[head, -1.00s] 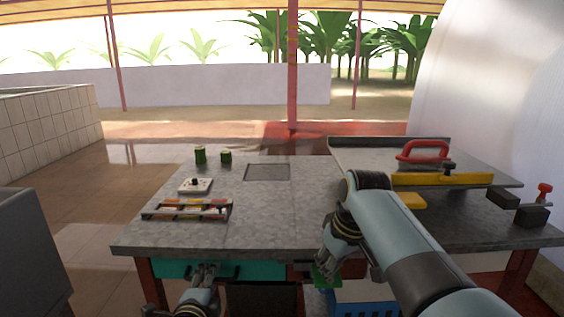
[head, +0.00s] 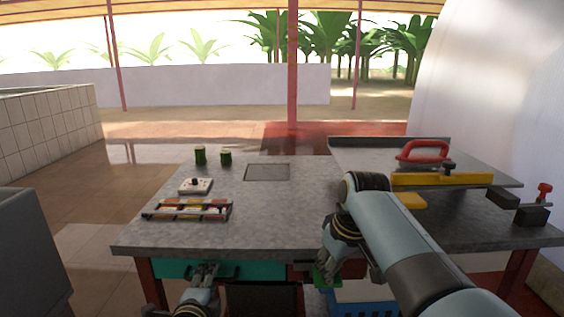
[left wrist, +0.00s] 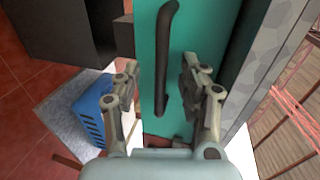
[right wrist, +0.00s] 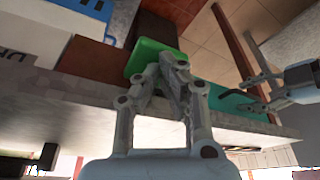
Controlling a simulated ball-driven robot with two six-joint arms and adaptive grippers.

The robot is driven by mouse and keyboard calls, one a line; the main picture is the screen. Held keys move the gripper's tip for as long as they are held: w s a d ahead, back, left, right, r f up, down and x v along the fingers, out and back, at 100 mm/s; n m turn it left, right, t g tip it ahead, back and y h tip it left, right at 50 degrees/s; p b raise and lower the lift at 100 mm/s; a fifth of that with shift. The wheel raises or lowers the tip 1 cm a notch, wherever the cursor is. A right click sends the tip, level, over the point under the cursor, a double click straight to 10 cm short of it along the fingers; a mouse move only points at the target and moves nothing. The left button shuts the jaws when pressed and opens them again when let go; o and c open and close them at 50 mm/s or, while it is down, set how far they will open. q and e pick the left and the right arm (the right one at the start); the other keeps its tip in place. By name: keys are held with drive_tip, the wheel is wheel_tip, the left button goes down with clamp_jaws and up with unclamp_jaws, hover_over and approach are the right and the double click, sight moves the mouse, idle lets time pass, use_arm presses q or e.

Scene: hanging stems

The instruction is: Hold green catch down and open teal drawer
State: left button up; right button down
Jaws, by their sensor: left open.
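The teal drawer (head: 172,269) sits under the left part of the table's front edge. Its front fills the middle of the left wrist view (left wrist: 178,100) and carries a long dark bar handle (left wrist: 163,60). My left gripper (head: 207,268) is open at the drawer front. In the left wrist view its fingers (left wrist: 160,88) stand on either side of the handle's lower part, not closed on it. The green catch (right wrist: 150,60) is under the table edge, right of the drawer, and shows partly in the head view (head: 327,278). My right gripper (right wrist: 168,72) has its fingertips together at the catch; contact is unclear.
The grey table (head: 270,215) holds a rack of coloured pieces (head: 187,209), a white switch box (head: 195,186), two green cylinders and a red-handled tool (head: 424,150) on the right. A blue crate (head: 365,309) stands below the table. The middle of the tabletop is clear.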

drive_tip(key=shift+f, duration=1.4)
use_arm(q)
clamp_jaws()
